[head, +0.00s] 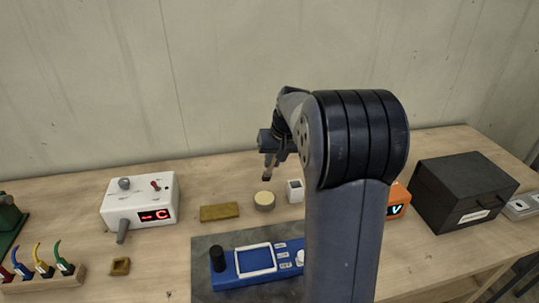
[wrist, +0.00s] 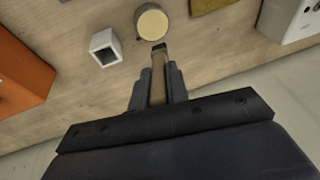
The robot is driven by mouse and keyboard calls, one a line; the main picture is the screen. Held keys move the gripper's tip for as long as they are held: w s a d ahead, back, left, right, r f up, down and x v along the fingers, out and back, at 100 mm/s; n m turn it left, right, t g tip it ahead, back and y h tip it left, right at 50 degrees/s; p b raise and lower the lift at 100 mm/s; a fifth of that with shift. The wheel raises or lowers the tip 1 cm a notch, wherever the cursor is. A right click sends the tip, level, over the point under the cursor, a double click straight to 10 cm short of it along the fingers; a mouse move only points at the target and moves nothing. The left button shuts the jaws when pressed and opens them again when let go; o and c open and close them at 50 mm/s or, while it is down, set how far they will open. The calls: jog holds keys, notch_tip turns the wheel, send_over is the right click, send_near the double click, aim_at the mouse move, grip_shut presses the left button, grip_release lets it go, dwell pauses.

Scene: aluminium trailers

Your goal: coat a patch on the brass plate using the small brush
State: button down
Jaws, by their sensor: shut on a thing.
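My gripper (head: 269,160) is shut on the small brush (wrist: 158,72) and holds it in the air above the table, dark tip pointing down. In the head view the brush tip (head: 266,177) is above and behind a round pot with a cream top (head: 264,201). In the wrist view the pot (wrist: 152,24) lies just beyond the tip, and a gap between them seems to remain. The brass plate (head: 219,212) lies flat on the table left of the pot. Part of it shows at the top edge of the wrist view (wrist: 212,4).
A white square holder (head: 295,191) stands right of the pot. A white box with a red display (head: 139,202) is at left, a blue device (head: 256,265) on a grey mat in front. An orange device (head: 397,203) and black case (head: 464,192) are at right. My arm hides the table's middle right.

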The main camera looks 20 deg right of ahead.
jog(key=shift+s+a, duration=0.15)
jog(key=shift+a, duration=0.15)
jog(key=shift+f, duration=0.2)
jog(key=shift+f+b, duration=2.3)
jog(key=shift+f, duration=0.55)
jog(key=shift+f+b, duration=0.35)
jog(key=shift+f, duration=0.25)
jog(key=shift+r, duration=0.1)
jog(key=shift+r+p, duration=2.8)
jog(key=shift+r, duration=0.7)
